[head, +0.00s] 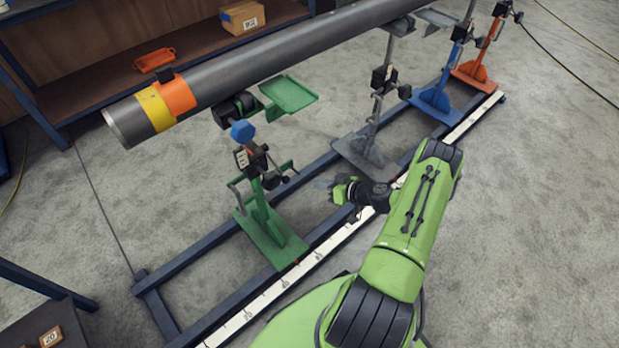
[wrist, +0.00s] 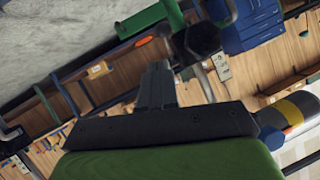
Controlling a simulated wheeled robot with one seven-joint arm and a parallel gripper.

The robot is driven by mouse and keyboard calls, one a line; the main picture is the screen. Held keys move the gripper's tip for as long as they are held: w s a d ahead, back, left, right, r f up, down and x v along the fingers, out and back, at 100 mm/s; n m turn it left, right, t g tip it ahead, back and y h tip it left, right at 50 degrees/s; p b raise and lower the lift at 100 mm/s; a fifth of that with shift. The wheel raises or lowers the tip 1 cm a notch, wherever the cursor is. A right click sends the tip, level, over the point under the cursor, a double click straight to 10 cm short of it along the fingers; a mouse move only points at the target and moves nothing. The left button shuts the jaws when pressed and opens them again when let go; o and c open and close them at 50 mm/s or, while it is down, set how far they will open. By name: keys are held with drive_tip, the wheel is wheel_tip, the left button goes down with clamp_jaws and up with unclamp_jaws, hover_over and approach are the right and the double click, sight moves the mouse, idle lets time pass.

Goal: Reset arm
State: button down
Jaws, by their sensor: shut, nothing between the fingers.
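My green arm reaches in from the bottom right in the head view. My gripper (head: 322,185) is near the middle of the picture, to the right of the green stand (head: 262,225) and in front of the grey stand (head: 366,150). In the wrist view the dark fingers of my gripper (wrist: 160,72) are together and hold nothing.
A long grey pipe (head: 300,50) with yellow and orange bands rests above several stands on a blue floor frame with a white ruler strip (head: 320,250). A blue stand (head: 437,98) and an orange stand (head: 478,72) stand farther right. A shelf holds an orange tray (head: 155,60) and a cardboard box (head: 242,18).

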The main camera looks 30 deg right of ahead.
drive_tip(key=shift+s+d+r, duration=0.1)
drive_tip(key=shift+s+d, duration=0.1)
drive_tip(key=shift+s, duration=0.3)
drive_tip(key=shift+s+d+r, duration=0.1)
drive_tip(key=shift+s+d, duration=0.05)
drive_tip(key=shift+s, duration=0.3)
